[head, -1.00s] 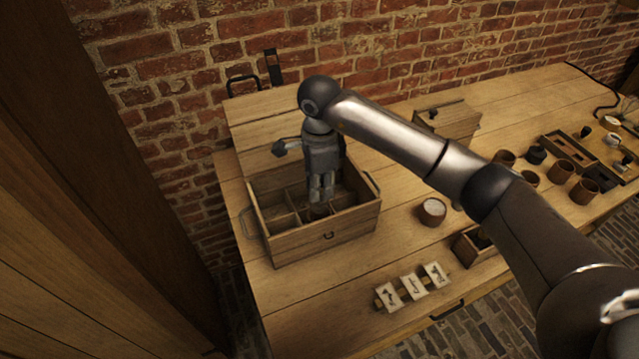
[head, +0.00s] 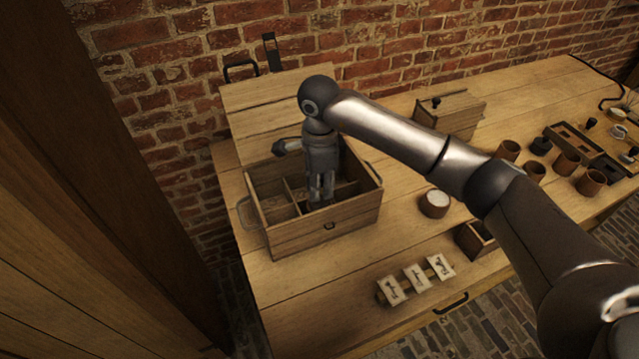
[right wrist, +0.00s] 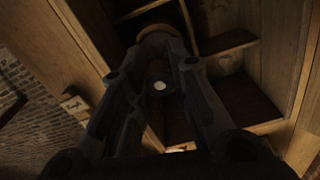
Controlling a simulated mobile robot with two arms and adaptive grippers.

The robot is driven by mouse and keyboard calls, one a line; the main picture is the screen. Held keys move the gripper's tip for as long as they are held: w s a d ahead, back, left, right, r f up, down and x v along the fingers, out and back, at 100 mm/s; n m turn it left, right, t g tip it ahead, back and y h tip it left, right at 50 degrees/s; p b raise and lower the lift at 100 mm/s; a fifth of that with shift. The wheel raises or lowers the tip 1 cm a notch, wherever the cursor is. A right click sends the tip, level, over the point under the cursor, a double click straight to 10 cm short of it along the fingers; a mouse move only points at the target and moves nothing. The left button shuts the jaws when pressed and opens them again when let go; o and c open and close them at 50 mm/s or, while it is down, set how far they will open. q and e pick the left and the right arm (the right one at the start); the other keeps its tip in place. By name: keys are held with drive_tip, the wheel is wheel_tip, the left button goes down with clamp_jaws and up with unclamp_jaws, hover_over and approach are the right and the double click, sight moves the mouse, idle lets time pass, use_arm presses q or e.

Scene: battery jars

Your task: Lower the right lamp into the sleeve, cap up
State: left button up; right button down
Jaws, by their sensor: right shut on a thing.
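My right gripper (head: 321,200) points straight down into an open wooden box (head: 330,232) with dividers. In the right wrist view its two fingers (right wrist: 160,50) are closed around a dark object with a small pale spot (right wrist: 159,86), probably the lamp. That view is too dark to show its outline or which end is the cap. A brown rounded rim (right wrist: 155,30) shows at the fingertips; I cannot tell whether it belongs to the sleeve. In the head view the held object is hidden by the fingers and box. My left gripper is not in view.
Three white cards (head: 417,278) stand in front of the box. A round brown jar with a pale top (head: 434,203) and a small open box (head: 478,240) are to the right. Several brown cups stand farther right. A brick wall is behind.

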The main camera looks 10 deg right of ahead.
drive_tip(key=shift+f+b, duration=1.75)
drive_tip(key=shift+f, duration=0.3)
idle(1.0)
drive_tip(key=c, duration=1.3)
unclamp_jaws()
drive_tip(key=shift+o, duration=0.2)
